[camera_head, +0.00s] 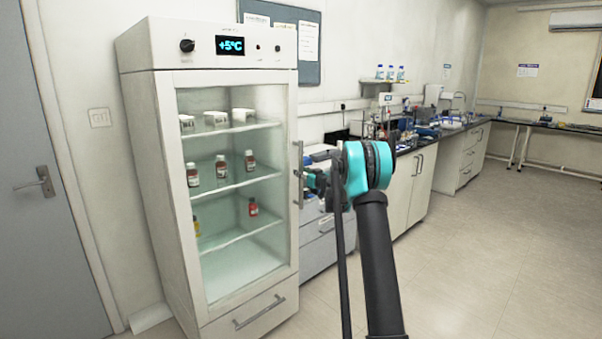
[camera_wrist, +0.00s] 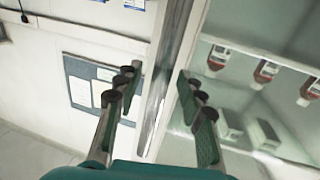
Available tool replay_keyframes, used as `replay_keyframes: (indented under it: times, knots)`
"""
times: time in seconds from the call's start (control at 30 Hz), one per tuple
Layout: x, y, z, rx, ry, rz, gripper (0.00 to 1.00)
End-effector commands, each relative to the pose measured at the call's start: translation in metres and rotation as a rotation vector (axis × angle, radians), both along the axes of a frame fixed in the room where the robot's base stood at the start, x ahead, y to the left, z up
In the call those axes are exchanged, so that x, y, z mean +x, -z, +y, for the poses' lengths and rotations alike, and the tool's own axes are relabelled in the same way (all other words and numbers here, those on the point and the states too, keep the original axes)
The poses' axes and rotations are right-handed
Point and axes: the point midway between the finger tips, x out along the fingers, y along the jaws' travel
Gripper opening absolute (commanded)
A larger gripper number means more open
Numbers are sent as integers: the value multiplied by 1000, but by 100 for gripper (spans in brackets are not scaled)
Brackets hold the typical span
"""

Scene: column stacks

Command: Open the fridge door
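The fridge (camera_head: 135,110) is a tall white cabinet with a glass door (camera_head: 235,250), which looks closed. Its upright metal handle (camera_head: 299,165) is on the door's right side in the head view. In the wrist view the handle (camera_wrist: 168,75) runs as a long bar between my two fingers. My gripper (camera_wrist: 158,82) is open, with one finger on each side of the bar and gaps showing. In the head view my gripper (camera_head: 308,181) is at the handle's height, partly hidden by my wrist.
Small bottles (camera_head: 250,161) and white boxes (camera_head: 215,118) stand on the shelves behind the glass. A low drawer (camera_head: 258,313) is below the door. A counter with cabinets (camera_head: 405,185) runs along the wall to the right. The floor (camera_head: 490,260) at the right is clear.

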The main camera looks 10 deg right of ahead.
Motion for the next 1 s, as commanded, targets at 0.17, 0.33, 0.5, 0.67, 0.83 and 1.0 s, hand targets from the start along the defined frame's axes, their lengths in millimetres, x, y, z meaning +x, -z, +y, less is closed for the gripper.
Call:
replay_keyframes:
  times: [0.17,0.33,0.5,0.67,0.83,1.0]
  knots:
    - [9,0,5,0,-1,0,39]
    - [10,0,5,0,-1,0,39]
    - [10,0,5,0,-1,0,30]
    - [10,0,5,0,-1,0,10]
    - [9,0,5,0,-1,0,0]
    - [9,0,5,0,-1,0,0]
